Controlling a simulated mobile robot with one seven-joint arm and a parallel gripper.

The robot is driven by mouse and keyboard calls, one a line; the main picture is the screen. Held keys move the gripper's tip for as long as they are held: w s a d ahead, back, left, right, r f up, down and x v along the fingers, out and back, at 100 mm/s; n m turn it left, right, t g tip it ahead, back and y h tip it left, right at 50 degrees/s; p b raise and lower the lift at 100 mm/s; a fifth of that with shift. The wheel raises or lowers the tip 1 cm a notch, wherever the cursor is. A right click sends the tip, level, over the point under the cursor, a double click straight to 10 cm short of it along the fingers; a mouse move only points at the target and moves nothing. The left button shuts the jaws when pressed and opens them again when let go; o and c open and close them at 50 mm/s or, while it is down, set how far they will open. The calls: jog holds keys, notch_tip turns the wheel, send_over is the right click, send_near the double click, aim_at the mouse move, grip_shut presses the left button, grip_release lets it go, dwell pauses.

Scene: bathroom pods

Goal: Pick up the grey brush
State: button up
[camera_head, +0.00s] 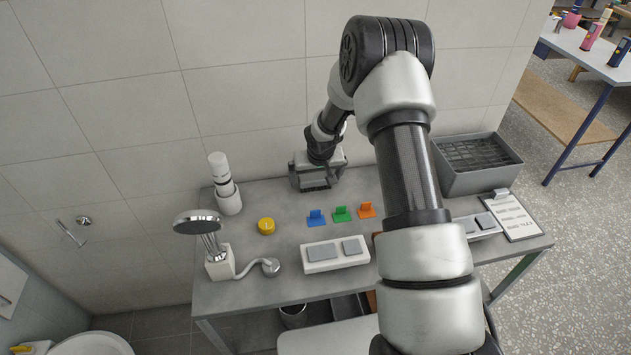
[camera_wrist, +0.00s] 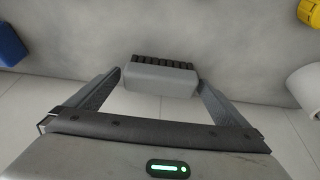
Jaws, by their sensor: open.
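The grey brush (camera_wrist: 160,80) shows in the wrist view as a grey block with a row of dark bristles along its upper edge. It lies between the tips of my gripper (camera_wrist: 161,84), which is open, with one finger on each side. I cannot tell whether either finger touches the brush. In the head view my gripper (camera_head: 317,177) is low over the back of the grey table, close to the tiled wall. There it largely hides the brush, and the two are hard to tell apart.
The grey table (camera_head: 245,290) holds a yellow button (camera_head: 266,226), blue (camera_head: 317,217), green (camera_head: 342,213) and orange (camera_head: 367,209) pieces, a white switch box (camera_head: 335,255), and a shower head (camera_head: 198,222). A white cylinder (camera_head: 228,198) stands left, a grey crate (camera_head: 470,180) right.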

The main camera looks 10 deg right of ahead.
aim_at(316, 176)
jog(key=shift+c, duration=0.4)
jog(key=c, duration=1.1)
notch_tip(316, 176, up, 10)
jog(key=shift+r, duration=0.1)
